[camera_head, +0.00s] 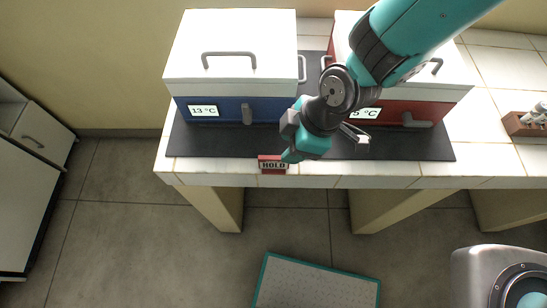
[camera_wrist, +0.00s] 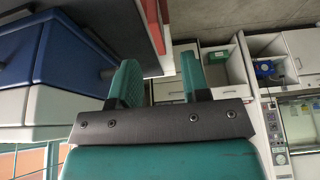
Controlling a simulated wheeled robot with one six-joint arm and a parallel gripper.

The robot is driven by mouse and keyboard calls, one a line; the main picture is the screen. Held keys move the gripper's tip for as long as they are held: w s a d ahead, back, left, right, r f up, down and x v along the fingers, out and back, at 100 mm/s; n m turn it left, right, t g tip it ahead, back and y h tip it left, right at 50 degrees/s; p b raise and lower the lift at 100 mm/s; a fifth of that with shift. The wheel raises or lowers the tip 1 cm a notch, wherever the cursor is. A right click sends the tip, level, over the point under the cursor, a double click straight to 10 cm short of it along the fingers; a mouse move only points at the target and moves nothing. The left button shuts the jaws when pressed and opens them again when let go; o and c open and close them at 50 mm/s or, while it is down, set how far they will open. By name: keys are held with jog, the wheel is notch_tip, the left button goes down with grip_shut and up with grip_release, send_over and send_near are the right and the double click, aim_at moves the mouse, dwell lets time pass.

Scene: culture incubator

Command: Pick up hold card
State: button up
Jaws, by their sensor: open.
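The hold card (camera_head: 272,164), red with a white band reading HOLD, is at the front edge of the tiled counter in the head view. My gripper (camera_head: 292,153) is just right of the card, and its teal fingertip is close to the card's right end. In the wrist view the two teal fingers of my gripper (camera_wrist: 160,78) stand apart with nothing visible between them. A red strip (camera_wrist: 154,22) beyond the fingers is probably the card; its lettering cannot be read there. Whether a finger touches the card cannot be told.
A blue-fronted incubator (camera_head: 232,108) reading 13 °C stands behind the card on a dark mat (camera_head: 215,140). A red-fronted incubator (camera_head: 400,112) stands to the right, partly hidden by my arm. A wooden rack (camera_head: 525,124) sits far right. Floor before the counter is open, with a teal-edged panel (camera_head: 315,285).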

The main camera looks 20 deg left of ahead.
aim_at(274, 157)
jog(key=x, duration=0.4)
jog(key=shift+a+p, duration=0.1)
jog(key=shift+p, duration=0.25)
jog(key=shift+a+p+x, duration=0.2)
jog(key=shift+p+x, duration=0.4)
jog(key=shift+x, duration=0.65)
jog(key=shift+a+p+x, duration=0.25)
jog(key=shift+p+x, duration=0.3)
jog(key=shift+x, duration=0.75)
jog(key=shift+w+r, duration=0.1)
jog(key=shift+r, duration=0.1)
jog(key=shift+c, duration=0.4)
grip_shut()
